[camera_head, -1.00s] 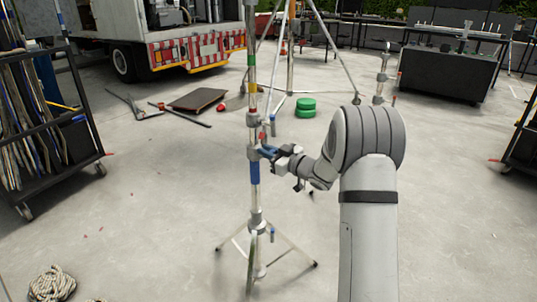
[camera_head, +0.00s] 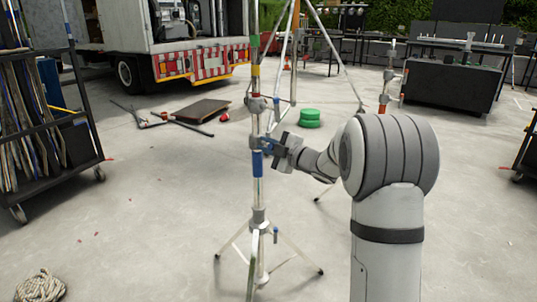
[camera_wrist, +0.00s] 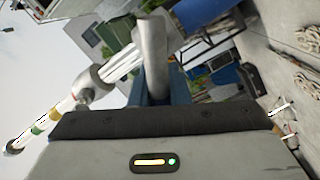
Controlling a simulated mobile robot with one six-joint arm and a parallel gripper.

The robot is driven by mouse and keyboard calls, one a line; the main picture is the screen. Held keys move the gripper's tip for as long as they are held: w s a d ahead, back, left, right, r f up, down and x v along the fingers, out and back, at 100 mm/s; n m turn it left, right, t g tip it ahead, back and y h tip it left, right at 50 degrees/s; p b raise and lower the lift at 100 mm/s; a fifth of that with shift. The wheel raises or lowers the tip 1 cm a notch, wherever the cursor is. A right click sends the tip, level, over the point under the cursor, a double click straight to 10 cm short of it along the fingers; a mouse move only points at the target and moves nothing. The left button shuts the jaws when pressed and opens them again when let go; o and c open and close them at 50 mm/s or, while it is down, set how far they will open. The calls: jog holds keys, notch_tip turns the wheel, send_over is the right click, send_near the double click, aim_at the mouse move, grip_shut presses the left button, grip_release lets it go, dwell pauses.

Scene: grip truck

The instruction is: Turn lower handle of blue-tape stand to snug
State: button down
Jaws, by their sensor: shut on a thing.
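The blue-tape stand (camera_head: 257,163) is a silver tripod pole standing upright, with a blue band just below my gripper. A grey collar (camera_head: 257,105) with a hanging side handle (camera_head: 271,122) sits higher on the pole. My gripper (camera_head: 269,146) reaches the pole from the right, just above the blue band. In the wrist view its blue fingers (camera_wrist: 155,92) are shut on a silver metal piece (camera_wrist: 153,55), seemingly a stand handle. The grip contact is partly hidden.
A truck (camera_head: 190,55) stands behind at the left. A wheeled rack (camera_head: 75,130) is at the left edge. Coiled rope (camera_head: 38,287) lies front left. Floor around the stand is mostly clear.

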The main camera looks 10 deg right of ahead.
jog(key=shift+s+a+f+n+b, duration=0.1)
jog(key=shift+f+n+b, duration=0.15)
jog(key=shift+n+b, duration=0.75)
jog(key=shift+f+n+b, duration=0.25)
jog(key=shift+n+b, duration=0.7)
jog(key=shift+s+a+f+n+b, duration=0.1)
jog(key=shift+f+n+b, duration=0.15)
jog(key=shift+n+b, duration=0.75)
jog(key=c, duration=1.4)
grip_release()
jog(key=shift+r, duration=0.1)
jog(key=shift+d, duration=0.1)
